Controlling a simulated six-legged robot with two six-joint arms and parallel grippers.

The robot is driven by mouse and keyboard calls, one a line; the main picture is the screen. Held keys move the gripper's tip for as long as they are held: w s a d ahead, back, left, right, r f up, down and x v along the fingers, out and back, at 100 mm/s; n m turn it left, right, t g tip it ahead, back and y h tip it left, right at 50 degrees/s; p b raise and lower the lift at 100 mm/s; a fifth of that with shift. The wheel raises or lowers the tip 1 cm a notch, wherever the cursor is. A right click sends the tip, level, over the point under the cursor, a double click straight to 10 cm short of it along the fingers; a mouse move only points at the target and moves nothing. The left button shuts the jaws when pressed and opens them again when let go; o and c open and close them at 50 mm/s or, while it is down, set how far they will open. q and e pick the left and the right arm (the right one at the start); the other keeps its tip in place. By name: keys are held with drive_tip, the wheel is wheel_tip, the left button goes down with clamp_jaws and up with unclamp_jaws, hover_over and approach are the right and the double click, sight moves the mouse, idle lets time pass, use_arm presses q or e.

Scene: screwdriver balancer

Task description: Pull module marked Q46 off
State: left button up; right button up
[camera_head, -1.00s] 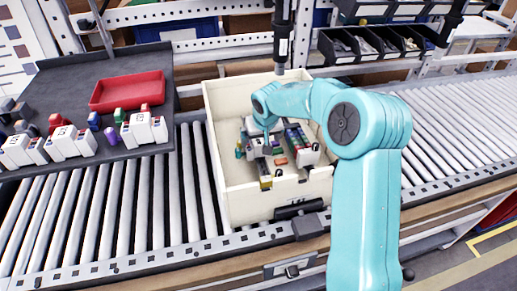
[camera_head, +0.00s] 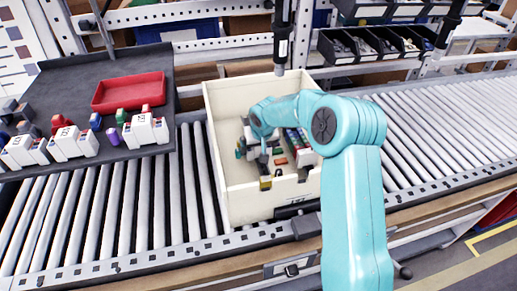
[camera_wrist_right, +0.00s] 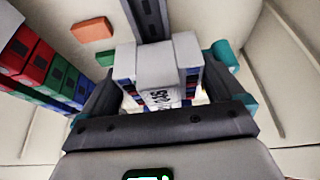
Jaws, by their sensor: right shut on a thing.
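A white and grey module (camera_wrist_right: 168,75) sits between the jaws of my right gripper (camera_wrist_right: 160,88) in the right wrist view. Its dark marking is upside down and too blurred to read surely. The jaws are shut on it from both sides. A dark rail (camera_wrist_right: 150,18) runs behind the module; whether the two touch is unclear. In the head view my right gripper (camera_head: 263,157) reaches down into the cream box (camera_head: 236,92), and my arm partly hides the module there. My left gripper is not in view.
Red, green and blue blocks (camera_wrist_right: 45,75) stand left of the gripper in the right wrist view. The box walls are close around. A dark tray (camera_head: 70,88) with a red bin (camera_head: 128,91) and several white modules (camera_head: 145,131) lies left. The roller conveyor (camera_head: 455,115) is clear at right.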

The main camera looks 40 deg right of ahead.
drive_tip(key=shift+w+r, duration=0.1)
drive_tip(key=shift+r, duration=0.25)
wheel_tip(320, 180, up, 9)
drive_tip(key=shift+r+p, duration=0.2)
drive_tip(key=shift+p, duration=0.1)
wheel_tip(320, 180, up, 8)
drive_tip(key=p, duration=0.6)
drive_tip(key=shift+r, duration=0.25)
